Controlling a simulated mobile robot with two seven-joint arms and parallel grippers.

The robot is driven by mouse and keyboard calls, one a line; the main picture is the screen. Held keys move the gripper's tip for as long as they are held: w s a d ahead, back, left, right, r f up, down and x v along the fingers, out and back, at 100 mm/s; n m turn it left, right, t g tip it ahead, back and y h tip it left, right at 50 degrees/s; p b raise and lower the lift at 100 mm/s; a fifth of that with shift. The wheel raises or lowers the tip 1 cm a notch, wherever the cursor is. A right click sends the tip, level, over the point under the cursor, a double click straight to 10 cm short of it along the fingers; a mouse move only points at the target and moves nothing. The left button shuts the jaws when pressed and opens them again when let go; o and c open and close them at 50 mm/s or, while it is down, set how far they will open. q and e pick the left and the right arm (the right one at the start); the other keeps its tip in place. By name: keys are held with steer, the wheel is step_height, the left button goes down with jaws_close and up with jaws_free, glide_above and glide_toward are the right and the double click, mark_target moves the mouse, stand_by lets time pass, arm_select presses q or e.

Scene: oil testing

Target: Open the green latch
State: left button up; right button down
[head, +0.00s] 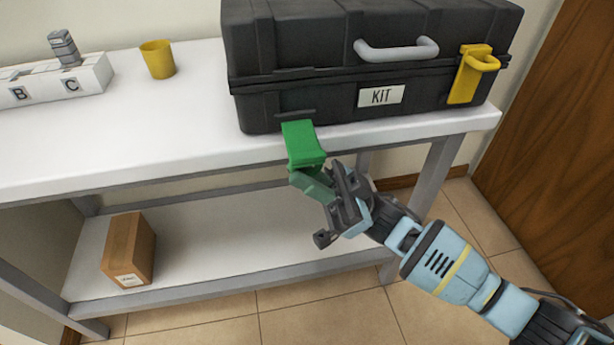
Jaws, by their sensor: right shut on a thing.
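The green latch (303,146) is at the front left of the black kit case (300,50), swung outward and down from the case front, over the table's front edge. My right gripper (328,192) is shut on the lower end of the green latch, which its fingers partly hide. The yellow latch (469,75) lies against the case front on the right. The case lid is down. My left gripper is not in view.
The case stands on a white table (180,130). A yellow cup (158,60) and a white labelled rack (60,85) holding a grey item (64,48) stand to the left. A cardboard box (128,250) sits on the lower shelf (210,260). A wooden door (560,140) is at the right.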

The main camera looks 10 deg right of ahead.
steer(key=shift+w+d+t, duration=0.1)
steer(key=shift+w+t, duration=0.1)
steer(key=shift+t, duration=0.1)
steer(key=c, duration=1.5)
jaws_free()
steer(key=shift+f, duration=0.1)
steer(key=v, duration=0.7)
steer(key=shift+d+f, duration=0.25)
steer(key=shift+d, duration=0.05)
